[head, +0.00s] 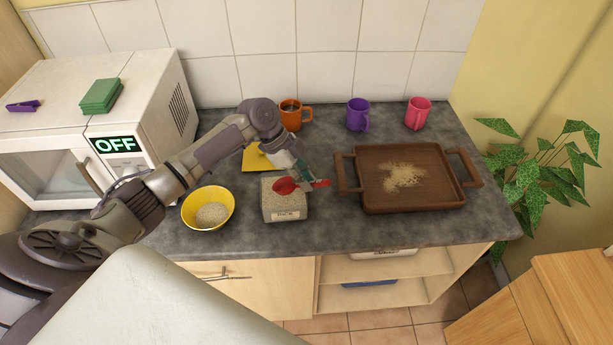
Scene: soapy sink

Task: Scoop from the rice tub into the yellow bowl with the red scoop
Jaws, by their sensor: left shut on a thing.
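The rice tub (283,206) is a small square container filled with rice, on the dark counter in the middle of the head view. The yellow bowl (190,222) stands to its left and holds a mound of rice. My left gripper (308,178) is shut on the red scoop (286,186). The scoop's head is over the top of the rice tub, and its handle points right. I cannot tell whether the scoop touches the rice or holds any. My right gripper is not in view.
A brown wooden tray (440,200) with spilled rice stands right of the tub. Orange (290,117), purple (357,115) and pink mugs (418,113) stand along the back. A white microwave (150,90) fills the left. A yellow item (255,160) lies behind the tub.

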